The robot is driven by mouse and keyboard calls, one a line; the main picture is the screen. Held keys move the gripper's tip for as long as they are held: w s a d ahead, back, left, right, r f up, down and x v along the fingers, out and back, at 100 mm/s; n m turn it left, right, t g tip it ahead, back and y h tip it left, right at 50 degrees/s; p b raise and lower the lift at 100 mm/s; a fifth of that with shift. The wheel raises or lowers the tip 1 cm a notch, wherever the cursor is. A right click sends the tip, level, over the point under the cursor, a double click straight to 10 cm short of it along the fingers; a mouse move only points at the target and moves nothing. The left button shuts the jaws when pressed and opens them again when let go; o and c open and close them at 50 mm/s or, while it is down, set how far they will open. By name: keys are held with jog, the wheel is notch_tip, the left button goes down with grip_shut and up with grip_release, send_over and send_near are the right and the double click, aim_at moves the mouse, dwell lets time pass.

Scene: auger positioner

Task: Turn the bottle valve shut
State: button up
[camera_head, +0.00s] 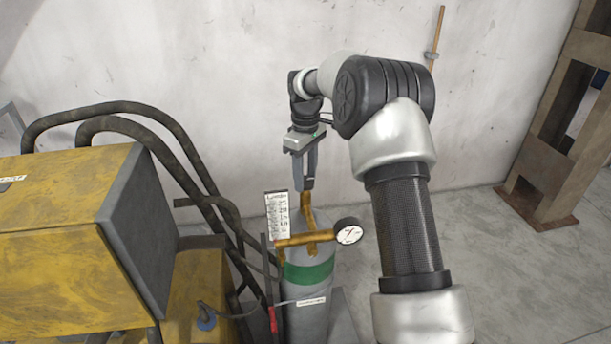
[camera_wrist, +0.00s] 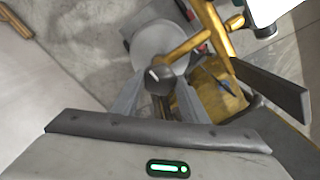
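The grey gas bottle (camera_head: 305,305) with a green band stands upright beside the yellow machine. Its brass valve body (camera_head: 306,208) rises from the top. In the wrist view a dark valve knob (camera_wrist: 160,80) with a pale mark sits between the two fingers, over the round grey bottle (camera_wrist: 160,42). My gripper (camera_head: 308,184) points down right above the brass valve in the head view, where its fingers hide the knob. In the wrist view my gripper (camera_wrist: 159,84) has a finger on each side of the knob; whether both touch it is unclear.
A pressure gauge (camera_head: 348,231) sticks out right of the valve on a brass pipe. A white scale plate (camera_head: 277,215) stands to its left. Black hoses (camera_head: 190,170) and the yellow machine (camera_head: 60,240) crowd the left. Floor right of my arm is clear up to a brown frame (camera_head: 560,130).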

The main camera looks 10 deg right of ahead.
jog(key=c, duration=0.4)
jog(key=m, duration=0.3)
jog(key=shift+m, duration=0.4)
jog(key=m, duration=0.4)
jog(key=shift+m, duration=0.3)
jog(key=m, duration=0.5)
jog(key=shift+m, duration=2.3)
